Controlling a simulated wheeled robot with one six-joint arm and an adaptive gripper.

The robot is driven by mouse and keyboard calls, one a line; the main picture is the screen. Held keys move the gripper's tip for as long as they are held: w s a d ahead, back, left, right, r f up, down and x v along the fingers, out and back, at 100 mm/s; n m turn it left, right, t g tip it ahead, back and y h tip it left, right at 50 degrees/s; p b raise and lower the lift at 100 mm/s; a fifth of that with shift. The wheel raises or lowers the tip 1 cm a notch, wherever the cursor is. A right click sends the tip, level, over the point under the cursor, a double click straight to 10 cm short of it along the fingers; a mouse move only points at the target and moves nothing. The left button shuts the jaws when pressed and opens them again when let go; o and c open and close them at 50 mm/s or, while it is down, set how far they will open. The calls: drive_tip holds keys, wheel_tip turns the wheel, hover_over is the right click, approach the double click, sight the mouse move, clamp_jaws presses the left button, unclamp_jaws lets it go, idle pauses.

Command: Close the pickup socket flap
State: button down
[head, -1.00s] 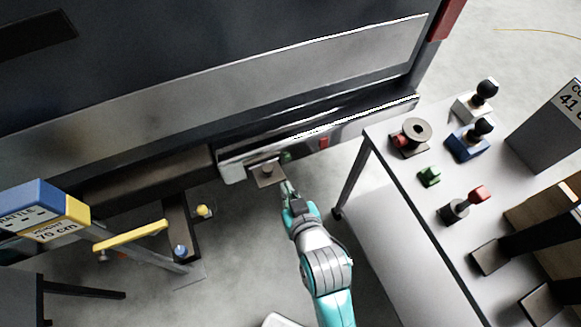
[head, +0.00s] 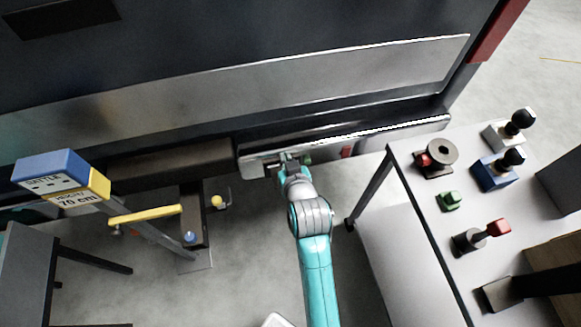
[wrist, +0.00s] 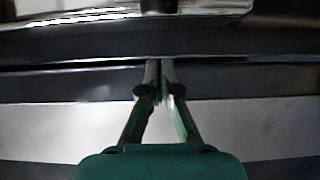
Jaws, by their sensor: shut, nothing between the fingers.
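The pickup's silver bumper (head: 385,137) runs along the lower edge of the dark vehicle body, with the socket area near its left end. In the head view my gripper (head: 288,160) is up against that area and covers most of it. The socket flap cannot be made out clearly behind my gripper, so I cannot tell whether it is open or closed. In the wrist view my gripper (wrist: 160,68) has its two fingers together and empty, pointing toward a dark bar. A small dark block (wrist: 158,6) shows at the top edge, above the fingertips.
A green part (head: 306,159) and a red part (head: 347,151) sit on the bumper to the right of my gripper. A white table (head: 415,225) with several fittings stands at right. A stand with a yellow bar (head: 146,215) is at left. Open floor lies between them.

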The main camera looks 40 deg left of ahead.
drive_tip(key=shift+s+d+f, duration=0.15)
drive_tip(key=shift+f, duration=0.45)
drive_tip(key=shift+s+d+f, duration=0.1)
drive_tip(key=shift+d+f, duration=0.05)
drive_tip(key=shift+f, duration=0.45)
drive_tip(key=shift+s+d+f, duration=0.15)
drive_tip(key=shift+f, duration=0.45)
